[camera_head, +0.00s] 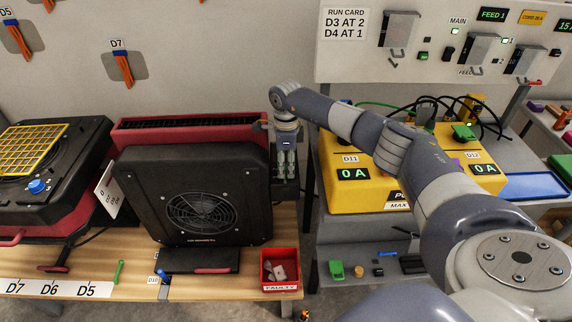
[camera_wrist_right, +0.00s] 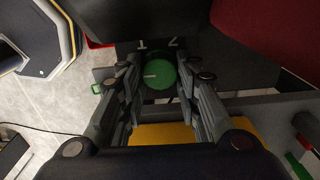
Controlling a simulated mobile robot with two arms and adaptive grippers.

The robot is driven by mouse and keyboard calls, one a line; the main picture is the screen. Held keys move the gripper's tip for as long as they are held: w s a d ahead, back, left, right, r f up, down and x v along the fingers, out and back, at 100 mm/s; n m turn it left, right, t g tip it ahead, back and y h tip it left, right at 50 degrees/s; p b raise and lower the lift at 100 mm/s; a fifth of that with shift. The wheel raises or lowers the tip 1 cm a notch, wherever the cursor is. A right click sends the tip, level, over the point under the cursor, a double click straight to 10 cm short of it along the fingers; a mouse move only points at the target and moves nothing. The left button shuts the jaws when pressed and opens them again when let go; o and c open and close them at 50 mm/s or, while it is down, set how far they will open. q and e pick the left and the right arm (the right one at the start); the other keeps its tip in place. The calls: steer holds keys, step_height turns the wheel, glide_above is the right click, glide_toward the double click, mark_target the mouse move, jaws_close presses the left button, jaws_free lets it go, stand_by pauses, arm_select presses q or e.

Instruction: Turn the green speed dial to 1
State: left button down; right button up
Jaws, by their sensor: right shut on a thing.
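The green speed dial (camera_wrist_right: 161,74) is a round green knob on a dark panel in the right wrist view. The marks 1 and 2 show above it, 1 to the left and 2 to the right. A short pale line on its face points left. My right gripper (camera_wrist_right: 159,83) has its fingers on either side of the dial and is shut on it. In the head view my right gripper (camera_head: 287,172) reaches down at the right side of the black fan unit (camera_head: 150,190), and the dial is hidden there. My left gripper is not in view.
A red housing (camera_head: 190,128) stands behind the fan unit. A red bin (camera_head: 280,286) sits at the bench's front right. A yellow power box (camera_head: 335,192) stands to the right. A black machine with a blue knob (camera_head: 37,187) is at left. A run card (camera_head: 344,24) hangs above.

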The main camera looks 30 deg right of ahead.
mark_target(286, 168)
steer(key=shift+m, duration=2.8)
steer(key=o, duration=1.1)
steer(key=shift+c, duration=0.2)
steer(key=shift+r, duration=0.1)
step_height(286, 168, up, 12)
